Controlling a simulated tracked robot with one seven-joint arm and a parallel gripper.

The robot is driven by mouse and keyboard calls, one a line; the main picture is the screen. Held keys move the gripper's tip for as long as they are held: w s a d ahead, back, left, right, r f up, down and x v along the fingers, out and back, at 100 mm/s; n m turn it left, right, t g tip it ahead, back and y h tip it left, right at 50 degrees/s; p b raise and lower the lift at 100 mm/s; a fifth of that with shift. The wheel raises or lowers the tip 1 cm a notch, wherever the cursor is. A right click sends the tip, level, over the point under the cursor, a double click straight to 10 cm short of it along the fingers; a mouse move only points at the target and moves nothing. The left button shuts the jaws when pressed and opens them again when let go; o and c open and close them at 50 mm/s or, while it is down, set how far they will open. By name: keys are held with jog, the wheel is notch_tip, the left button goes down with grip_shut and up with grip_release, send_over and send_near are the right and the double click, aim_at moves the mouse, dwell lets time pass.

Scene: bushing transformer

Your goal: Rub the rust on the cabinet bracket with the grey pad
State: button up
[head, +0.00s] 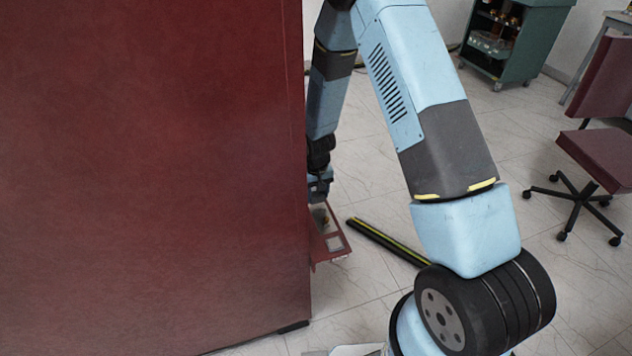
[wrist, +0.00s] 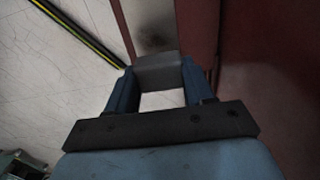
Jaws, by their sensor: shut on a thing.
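My gripper (wrist: 158,82) is shut on the grey pad (wrist: 158,71), a block held between its two blue fingers in the wrist view. Just beyond the pad is the cabinet bracket (wrist: 150,12), with a dark rust patch (wrist: 155,42) on its pale face. The pad's far edge meets the lower end of this patch in the picture; I cannot tell whether they touch. In the head view the red bracket (head: 334,255) sticks out from the cabinet's edge. My gripper (head: 319,188) is above it, partly hidden by the cabinet; the pad is not clear there.
The large dark red cabinet (head: 150,170) fills the left of the head view. A black and yellow strip (head: 388,242) lies on the pale tiled floor. A green cart (head: 515,45) and a red chair (head: 600,155) stand at the right, with open floor between.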

aim_at(317, 194)
jog(key=shift+r, duration=2.45)
